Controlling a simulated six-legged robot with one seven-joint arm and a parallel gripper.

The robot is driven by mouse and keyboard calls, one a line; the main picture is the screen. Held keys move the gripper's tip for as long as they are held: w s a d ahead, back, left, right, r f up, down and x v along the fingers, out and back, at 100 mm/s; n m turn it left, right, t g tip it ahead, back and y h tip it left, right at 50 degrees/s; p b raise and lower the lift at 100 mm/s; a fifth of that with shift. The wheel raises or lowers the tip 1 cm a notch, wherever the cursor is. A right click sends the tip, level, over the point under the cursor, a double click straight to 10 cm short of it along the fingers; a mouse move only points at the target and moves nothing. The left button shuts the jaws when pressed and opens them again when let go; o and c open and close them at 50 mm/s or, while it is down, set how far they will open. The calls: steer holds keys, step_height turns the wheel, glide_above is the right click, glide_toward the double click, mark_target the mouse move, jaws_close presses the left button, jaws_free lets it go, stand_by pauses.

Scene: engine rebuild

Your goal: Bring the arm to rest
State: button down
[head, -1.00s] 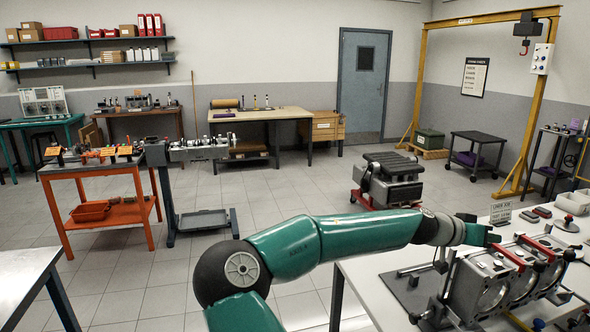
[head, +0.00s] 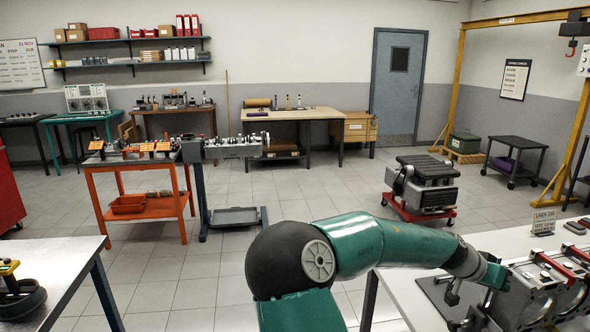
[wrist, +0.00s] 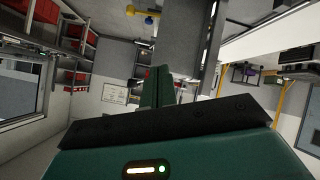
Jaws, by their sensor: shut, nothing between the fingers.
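My green arm reaches across the lower right of the head view. My gripper (head: 497,275) is at the left side of the engine parts (head: 535,290) on the white bench; I cannot tell whether it touches them. In the wrist view, the two green fingers (wrist: 156,88) stand close together, with nothing seen between them. The gripper is shut and empty. The far end of the arm partly hides the bench edge.
The white bench (head: 405,300) stands at the right. An engine on a red wheeled stand (head: 420,212) is behind my arm. An orange cart (head: 150,208) and an engine stand (head: 232,215) are to the left. A pale table (head: 50,270) is at near left. Tiled floor between is clear.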

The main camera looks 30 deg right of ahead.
steer(key=w+a+f+n+t+y, duration=0.35)
steer(key=w+a+f, duration=0.5)
steer(key=a, duration=0.35)
steer(key=w+a+r+n+t+y, duration=0.25)
steer(key=w+a, duration=0.45)
steer(key=a, duration=0.5)
steer(key=s+a+r+n+t+y, duration=0.1)
steer(key=a+r+n, duration=0.2)
steer(key=a, duration=0.7)
steer(key=s+a+r+n+t+y, duration=0.1)
steer(key=a+r+n, duration=0.3)
steer(key=a, duration=0.7)
steer(key=s+a+r+n+t+y, duration=0.2)
steer(key=a+n, duration=0.3)
steer(key=a, duration=0.6)
steer(key=shift+s+a+r+t, duration=0.15)
steer(key=shift+s+r+t, duration=0.15)
steer(key=shift+r, duration=0.35)
